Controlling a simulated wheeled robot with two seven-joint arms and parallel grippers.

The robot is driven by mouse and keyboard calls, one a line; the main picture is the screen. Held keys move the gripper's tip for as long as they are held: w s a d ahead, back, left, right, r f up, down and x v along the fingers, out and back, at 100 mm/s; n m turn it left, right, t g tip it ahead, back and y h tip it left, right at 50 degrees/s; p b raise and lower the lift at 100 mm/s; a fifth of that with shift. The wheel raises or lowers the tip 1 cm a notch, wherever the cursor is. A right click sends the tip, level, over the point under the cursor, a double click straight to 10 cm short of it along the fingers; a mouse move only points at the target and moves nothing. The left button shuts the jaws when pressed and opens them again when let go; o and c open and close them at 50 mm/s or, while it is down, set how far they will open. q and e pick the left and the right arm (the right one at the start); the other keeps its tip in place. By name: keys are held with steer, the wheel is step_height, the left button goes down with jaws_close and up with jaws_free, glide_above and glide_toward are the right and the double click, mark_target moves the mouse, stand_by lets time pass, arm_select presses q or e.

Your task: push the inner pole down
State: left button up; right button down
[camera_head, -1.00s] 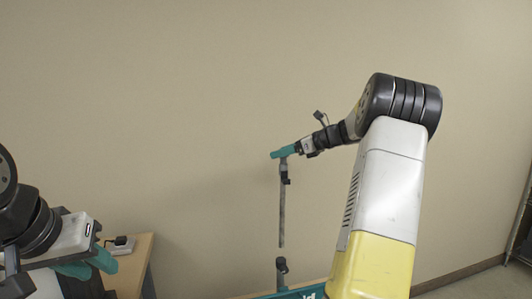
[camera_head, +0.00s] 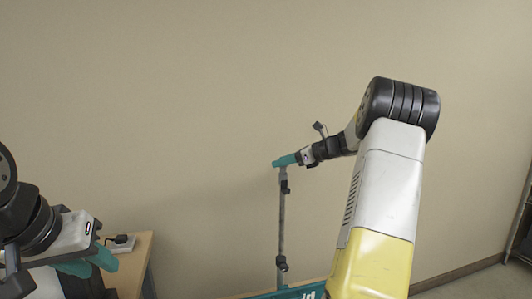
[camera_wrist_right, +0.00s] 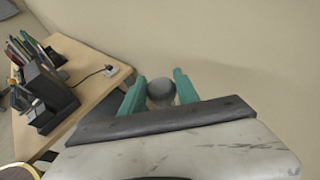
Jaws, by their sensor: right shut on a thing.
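The inner pole (camera_head: 282,220) is a thin grey upright rod in the head view, with a dark fitting near its top. Its lower end meets a dark clamp (camera_head: 282,265) above a teal board edge. My right gripper (camera_head: 280,162) is shut at the pole's top. In the right wrist view, a round grey pole top (camera_wrist_right: 161,91) sits between its two teal fingers. My left gripper (camera_head: 92,264) is at lower left, well away from the pole. Its two teal fingers look apart and empty.
A wooden table (camera_head: 134,262) stands at lower left, with a small charger-like item (camera_head: 121,242) on it. The right wrist view shows a dark organizer (camera_wrist_right: 45,92) with pens there. A plain wall stands behind. A shelf edge (camera_head: 522,235) shows at far right.

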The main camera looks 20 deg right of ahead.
step_height(320, 180, down, 33)
steer(key=shift+s+r, duration=0.1)
steer(key=shift+r, duration=0.1)
steer(key=c, duration=0.9)
jaws_free()
steer(key=shift+f, duration=0.1)
steer(key=shift+r, duration=0.2)
steer(key=v, duration=0.7)
steer(key=shift+s+d+r, duration=0.15)
steer(key=shift+s+d, duration=0.05)
